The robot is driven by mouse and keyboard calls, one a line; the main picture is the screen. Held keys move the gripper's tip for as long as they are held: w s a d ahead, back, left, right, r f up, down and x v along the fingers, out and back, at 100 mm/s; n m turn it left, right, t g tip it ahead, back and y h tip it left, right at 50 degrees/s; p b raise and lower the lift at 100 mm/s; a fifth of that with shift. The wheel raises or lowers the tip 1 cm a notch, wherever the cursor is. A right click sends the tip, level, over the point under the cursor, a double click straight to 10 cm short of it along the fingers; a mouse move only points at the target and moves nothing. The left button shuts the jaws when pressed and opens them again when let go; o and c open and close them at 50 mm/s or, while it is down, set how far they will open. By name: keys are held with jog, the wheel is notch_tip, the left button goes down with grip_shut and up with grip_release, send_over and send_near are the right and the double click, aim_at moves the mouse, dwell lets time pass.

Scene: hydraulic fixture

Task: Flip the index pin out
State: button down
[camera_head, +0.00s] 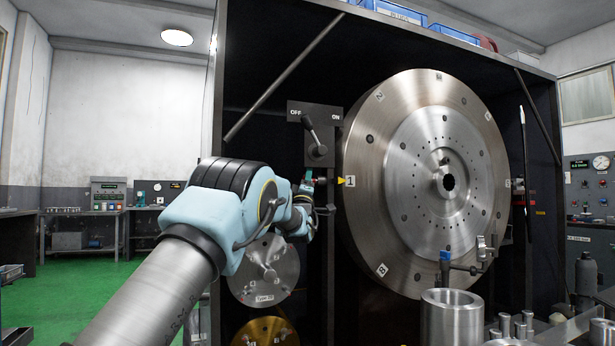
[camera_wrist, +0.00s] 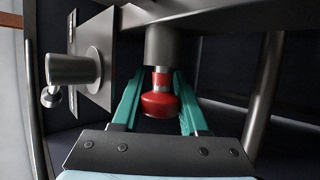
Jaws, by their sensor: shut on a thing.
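The index pin's red knob (camera_wrist: 159,103) sits at the end of a grey cylindrical housing (camera_wrist: 165,45) in the wrist view. My gripper (camera_wrist: 158,82) has its teal fingers on both sides of the knob and is shut on it. The knob is mostly hidden there by my gripper and arm.
An OFF/ON lever (camera_head: 312,135) on a dark plate is just above my gripper. A smaller round plate (camera_head: 262,277) hangs below my arm. A clamp (camera_head: 462,266) stands at the disc's lower right, near a metal cylinder (camera_head: 451,318). A dark frame surrounds the disc.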

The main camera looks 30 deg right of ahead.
jog(key=a+b, duration=0.3)
jog(key=shift+w+a+f, duration=0.1)
jog(key=shift+w+a, duration=0.05)
jog(key=shift+w, duration=0.1)
jog(key=c, duration=0.7)
grip_release()
jog(key=shift+a, duration=0.15)
